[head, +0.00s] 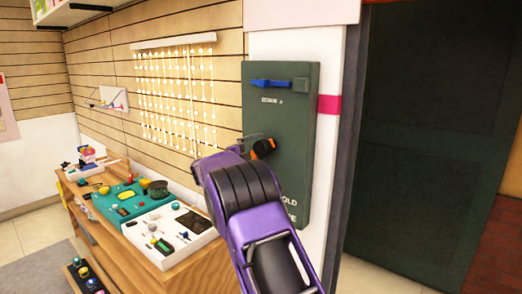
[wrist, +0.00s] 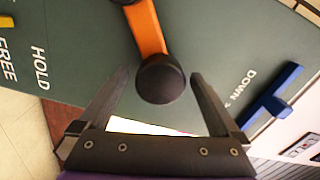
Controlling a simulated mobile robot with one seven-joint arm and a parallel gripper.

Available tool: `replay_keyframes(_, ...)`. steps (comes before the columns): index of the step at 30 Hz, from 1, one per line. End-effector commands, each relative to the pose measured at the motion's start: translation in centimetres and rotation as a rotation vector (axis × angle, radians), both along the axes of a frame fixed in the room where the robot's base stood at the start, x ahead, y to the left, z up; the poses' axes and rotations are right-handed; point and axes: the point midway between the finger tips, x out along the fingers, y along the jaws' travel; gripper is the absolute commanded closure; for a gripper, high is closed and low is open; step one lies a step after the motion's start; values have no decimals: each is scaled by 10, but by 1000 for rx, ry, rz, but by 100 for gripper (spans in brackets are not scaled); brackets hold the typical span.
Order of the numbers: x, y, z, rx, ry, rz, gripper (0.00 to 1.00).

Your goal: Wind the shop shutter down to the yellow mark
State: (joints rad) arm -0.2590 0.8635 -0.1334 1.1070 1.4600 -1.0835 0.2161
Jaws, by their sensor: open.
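A dark green panel (head: 283,120) is fixed to a white post. It carries an orange crank (head: 256,152) with a black knob; the wrist view shows the orange arm (wrist: 147,28) and the round knob (wrist: 160,80). My gripper (wrist: 158,74) is open, with a finger on either side of the knob and gaps showing at both sides. A blue lever (head: 271,84) sits near the panel's top, and also shows at right in the wrist view (wrist: 273,96). I cannot make out the shutter or its yellow mark clearly.
Printed words DOWN, HOLD and FREE show on the panel. A small yellow piece (wrist: 6,22) lies beside FREE. A wooden counter (head: 190,270) with trays of small items stands left of my arm. A large dark door-like surface (head: 430,130) fills the right.

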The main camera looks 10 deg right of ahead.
Motion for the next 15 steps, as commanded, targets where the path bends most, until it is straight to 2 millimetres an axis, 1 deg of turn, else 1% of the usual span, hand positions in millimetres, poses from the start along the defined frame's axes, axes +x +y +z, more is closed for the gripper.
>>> replay_keyframes(1,-6,9,1,1,1,5,1)
replay_keyframes(15,-74,97,1,2,0,5,1)
